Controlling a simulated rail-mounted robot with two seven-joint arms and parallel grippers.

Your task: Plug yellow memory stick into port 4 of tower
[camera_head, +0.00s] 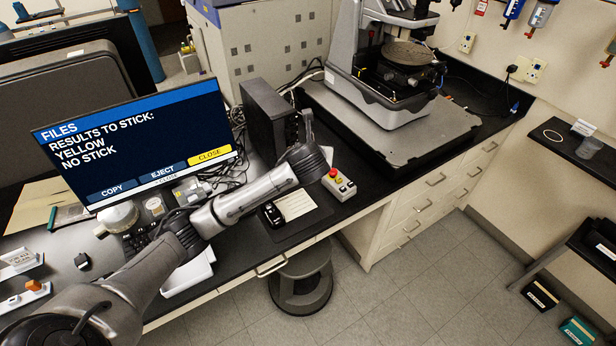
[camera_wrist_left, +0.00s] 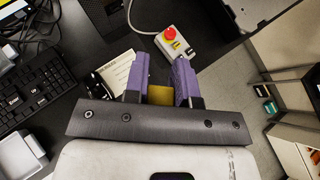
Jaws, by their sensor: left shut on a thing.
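The yellow memory stick (camera_wrist_left: 160,95) shows in the left wrist view as a yellow block between the purple fingers of my left gripper (camera_wrist_left: 161,76), which is shut on it. In the head view my left arm reaches in from the lower left, and its wrist is just right of the black tower (camera_head: 268,122). The fingers and stick cannot be made out there. The tower stands upright on the bench behind the monitor's right edge; its ports cannot be made out. The monitor (camera_head: 135,145) reads "YELLOW NO STICK", with COPY, EJECT and CLOSE buttons. My right gripper is not in view.
A control box with a red button (camera_head: 338,183) sits on the bench, right of my wrist; it also shows in the wrist view (camera_wrist_left: 174,42). A mouse (camera_head: 271,214) and note pad (camera_head: 296,204) lie nearby. The profiler (camera_head: 385,95) stands behind right. Cables lie behind the tower.

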